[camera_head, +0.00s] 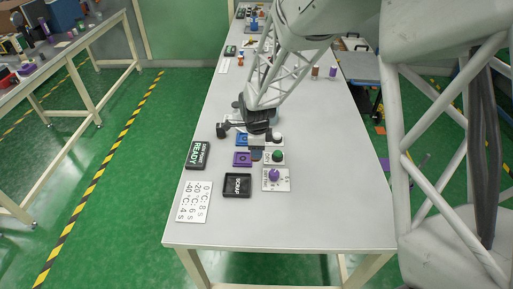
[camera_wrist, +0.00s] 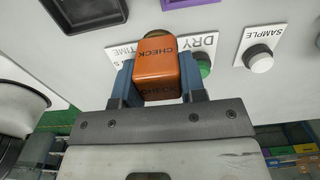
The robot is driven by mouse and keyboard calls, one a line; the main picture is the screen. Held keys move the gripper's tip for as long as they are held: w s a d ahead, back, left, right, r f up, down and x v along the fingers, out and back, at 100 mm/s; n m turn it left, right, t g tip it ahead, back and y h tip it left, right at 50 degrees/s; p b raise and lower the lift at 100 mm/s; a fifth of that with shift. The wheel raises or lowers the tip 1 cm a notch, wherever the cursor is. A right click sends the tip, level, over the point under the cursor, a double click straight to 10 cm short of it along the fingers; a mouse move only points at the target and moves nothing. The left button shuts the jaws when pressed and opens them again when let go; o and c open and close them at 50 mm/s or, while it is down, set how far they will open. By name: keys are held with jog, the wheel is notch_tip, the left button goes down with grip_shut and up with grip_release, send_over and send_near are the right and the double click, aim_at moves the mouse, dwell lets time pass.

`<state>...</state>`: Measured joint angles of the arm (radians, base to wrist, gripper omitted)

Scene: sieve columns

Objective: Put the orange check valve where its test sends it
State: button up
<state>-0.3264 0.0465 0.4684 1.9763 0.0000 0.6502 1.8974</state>
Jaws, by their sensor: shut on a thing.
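The orange check valve (camera_wrist: 156,62) is a rounded block marked CHECK. In the wrist view it sits between the two blue fingers of my gripper (camera_wrist: 157,82), which is shut on it. A black SCRAP tray (camera_head: 237,193) and a black tray marked READY (camera_head: 198,154) stand to the left. A card with temperatures and seconds (camera_head: 194,201) lies near the front. Whether the valve touches anything below is unclear.
The table's right side (camera_head: 340,190) is clear.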

dwell(0.5)
jog(key=w+a+r+n, duration=0.1)
jog(key=w+n, duration=0.5)
jog(key=w, duration=0.8)
jog(key=w+a+r+n, duration=0.2)
jog(key=w+n, duration=0.4)
jog(key=w, duration=0.8)
jog(key=w+a+r+n, duration=0.1)
jog(key=w+a+n, duration=0.2)
jog(key=w, duration=1.1)
jog(key=n, duration=0.3)
jog(key=shift+a+r, duration=0.15)
jog(key=shift+r, duration=0.25)
jog(key=shift+f, duration=0.1)
jog(key=shift+f, duration=3.1)
jog(key=shift+f, duration=0.1)
jog(key=shift+f, duration=1.75)
jog(key=shift+f, duration=0.1)
